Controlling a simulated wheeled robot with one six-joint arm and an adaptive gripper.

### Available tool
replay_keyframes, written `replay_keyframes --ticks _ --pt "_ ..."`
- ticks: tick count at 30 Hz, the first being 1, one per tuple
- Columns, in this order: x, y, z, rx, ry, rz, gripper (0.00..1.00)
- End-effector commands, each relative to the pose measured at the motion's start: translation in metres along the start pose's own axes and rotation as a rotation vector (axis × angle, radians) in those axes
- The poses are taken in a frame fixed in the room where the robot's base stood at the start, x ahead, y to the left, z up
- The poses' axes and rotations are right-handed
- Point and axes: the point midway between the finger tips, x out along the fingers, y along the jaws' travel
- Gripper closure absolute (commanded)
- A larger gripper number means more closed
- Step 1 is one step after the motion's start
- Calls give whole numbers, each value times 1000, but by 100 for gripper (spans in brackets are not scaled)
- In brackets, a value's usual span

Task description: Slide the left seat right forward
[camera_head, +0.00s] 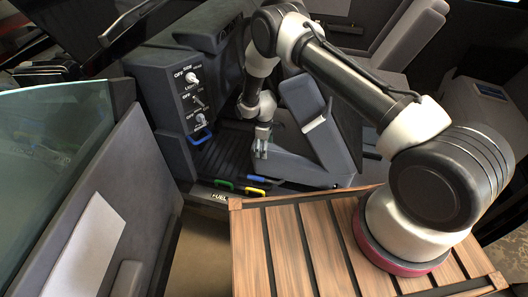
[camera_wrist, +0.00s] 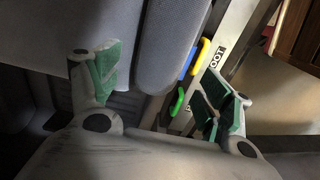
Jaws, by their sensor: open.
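The left seat (camera_head: 290,155) is grey, with its cushion low and its backrest (camera_head: 325,135) rising to the right, in the middle of the head view. In the wrist view its grey upholstery (camera_wrist: 70,40) fills the upper left. My gripper (camera_head: 261,143) hangs at the cushion's left end in the head view. In the wrist view my gripper (camera_wrist: 160,88) has its green-padded fingers wide apart with nothing held between them. A green handle (camera_head: 224,185), a yellow handle (camera_head: 256,178) and a blue handle (camera_head: 252,190) lie low by the sill. Any seat rail is hidden.
A dark panel with knobs (camera_head: 190,95) stands left of the seat. The open door (camera_head: 110,200) is at the left. A slatted wooden platform (camera_head: 285,250) lies in front, under my arm. Another grey seat (camera_head: 375,65) is behind. A ribbed floor (camera_head: 215,155) lies between panel and seat.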

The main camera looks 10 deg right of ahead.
Motion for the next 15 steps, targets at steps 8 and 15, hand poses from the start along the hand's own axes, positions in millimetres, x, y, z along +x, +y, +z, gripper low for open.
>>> replay_keyframes --ticks 8,15 --pt "-62 1 -1 0 2 2 21" --pt "-85 0 0 0 0 0 21"
